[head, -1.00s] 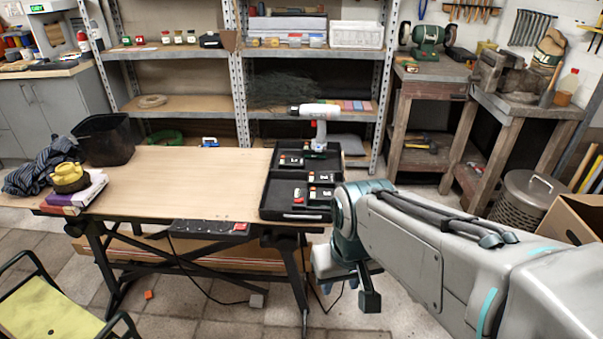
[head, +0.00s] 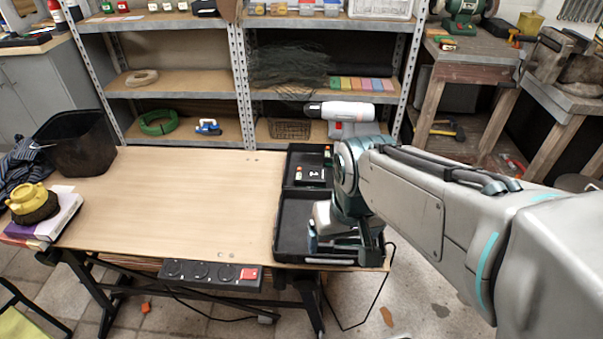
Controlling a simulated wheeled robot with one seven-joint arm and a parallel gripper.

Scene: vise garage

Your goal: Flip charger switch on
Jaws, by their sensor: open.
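A black power strip (head: 190,275) with several round sockets is fixed along the front edge of the workbench. A red switch (head: 249,274) sits at its right end. I cannot tell from here which way the switch is tipped. My gripper (head: 345,256) is open, above the front part of the black case at the bench's right end. It is to the right of the red switch and clearly apart from it. My wrist and forearm hide part of the case.
The wooden benchtop (head: 170,205) is clear in the middle. The black case (head: 283,215) lies open at its right end. A black bin (head: 78,145) and a yellow object (head: 30,198) on books stand at the left. A white-and-black drill-like tool (head: 345,112) stands behind the case.

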